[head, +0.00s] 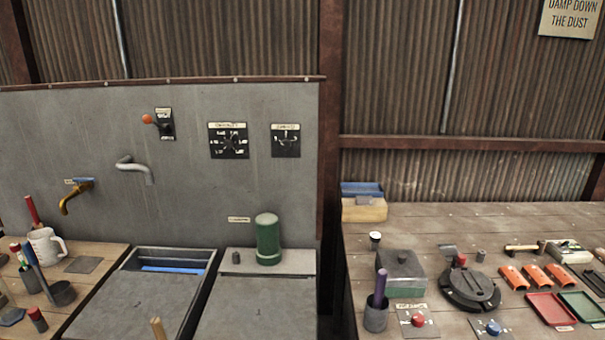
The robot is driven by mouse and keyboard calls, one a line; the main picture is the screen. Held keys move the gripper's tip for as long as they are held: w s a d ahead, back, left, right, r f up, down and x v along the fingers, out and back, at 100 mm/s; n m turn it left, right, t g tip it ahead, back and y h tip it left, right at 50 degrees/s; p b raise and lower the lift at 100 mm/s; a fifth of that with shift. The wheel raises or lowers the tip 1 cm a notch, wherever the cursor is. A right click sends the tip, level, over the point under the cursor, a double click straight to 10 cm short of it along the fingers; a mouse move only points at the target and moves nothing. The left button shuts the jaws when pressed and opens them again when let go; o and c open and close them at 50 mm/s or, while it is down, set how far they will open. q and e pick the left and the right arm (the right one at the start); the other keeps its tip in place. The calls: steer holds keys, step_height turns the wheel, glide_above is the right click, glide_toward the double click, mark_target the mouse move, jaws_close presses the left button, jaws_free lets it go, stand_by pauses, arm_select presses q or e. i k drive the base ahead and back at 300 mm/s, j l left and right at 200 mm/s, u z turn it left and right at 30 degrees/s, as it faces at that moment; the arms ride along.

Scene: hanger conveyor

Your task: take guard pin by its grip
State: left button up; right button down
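I cannot tell for sure which thing is the guard pin. A round black metal fixture (470,288) sits on the right bench, with a small red-topped piece (461,260) at its back edge. A purple grip (380,287) stands upright in a dark grey cup (375,317) to the left of the fixture. A short dark peg (481,256) stands behind the fixture. Neither of my grippers shows in the head view.
The right bench (420,225) also holds a lidded grey box (402,272), red (418,320) and blue (494,328) knobs, orange curved pieces (535,275) and red (551,309) and green (582,306) trays. A green cylinder (268,240) stands left. The right bench's back is mostly clear.

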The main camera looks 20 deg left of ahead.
mark_target(34, 313)
steer(key=k+j, duration=0.1)
steer(key=j, duration=1.5)
steer(key=k+j, duration=0.15)
steer(key=j, duration=0.65)
steer(key=k+j, duration=0.1)
steer(key=j, duration=0.7)
